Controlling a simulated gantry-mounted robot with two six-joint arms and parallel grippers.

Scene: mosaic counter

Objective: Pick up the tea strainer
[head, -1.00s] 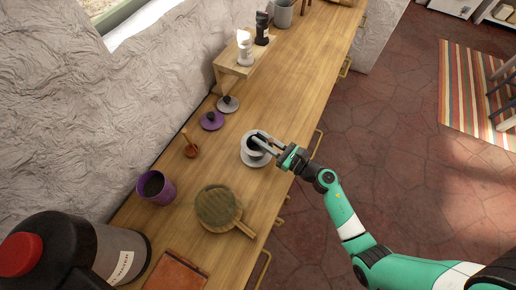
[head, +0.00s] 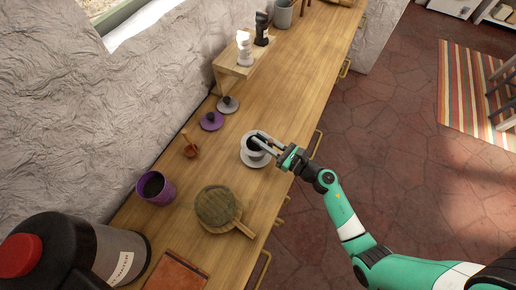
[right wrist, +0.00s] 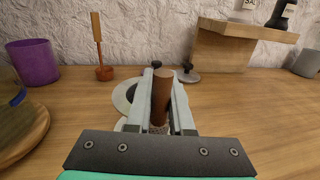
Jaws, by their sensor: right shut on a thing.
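My right gripper (head: 262,142) reaches over the white cup (head: 247,153) on its saucer (head: 257,161). In the right wrist view its two fingers (right wrist: 161,105) are closed on a brown cylindrical handle (right wrist: 162,88). A small mesh-like part (right wrist: 158,128) shows at the near end of the handle, so I take this to be the tea strainer. In the head view the strainer is hard to make out among the fingers and the dark inside of the cup. I cannot tell whether it touches the cup. My left gripper is not in view.
A wooden stick with a reddish base (head: 191,151), a purple lid (head: 211,121) and a grey lid (head: 228,104) lie toward the wall. A purple container (head: 164,196) and a round wooden board (head: 217,206) are nearer.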

